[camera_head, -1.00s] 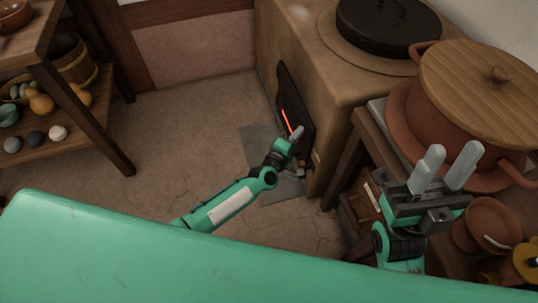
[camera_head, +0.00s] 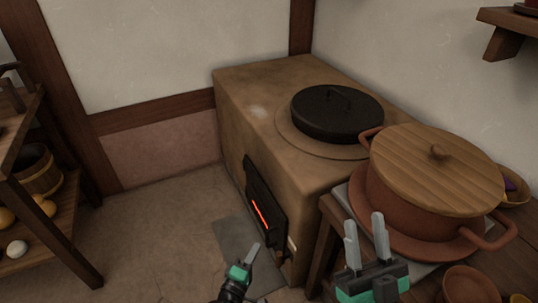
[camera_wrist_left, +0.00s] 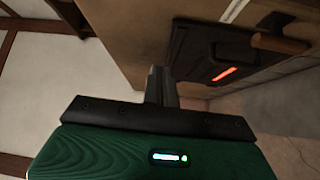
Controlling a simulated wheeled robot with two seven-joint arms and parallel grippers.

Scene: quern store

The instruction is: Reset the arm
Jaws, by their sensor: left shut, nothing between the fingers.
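My left gripper (camera_head: 252,257) is low in the head view, in front of the clay stove's dark fire door (camera_head: 264,208). Its fingers are shut together with nothing between them. In the left wrist view the shut fingers (camera_wrist_left: 161,80) point towards the stove, with the fire door (camera_wrist_left: 218,58) and its glowing red slit to the right. My right gripper (camera_head: 364,240) is at the bottom right of the head view, its two fingers upright and spread apart with a gap between them. It is in front of the large clay pot (camera_head: 387,200).
The clay stove (camera_head: 232,97) carries a black lidded pan (camera_head: 336,118). The clay pot with a wooden lid (camera_head: 418,160) stands on a side table at right. A shelf (camera_head: 60,235) with a wooden bucket (camera_head: 36,172) stands at left. Floor between is clear.

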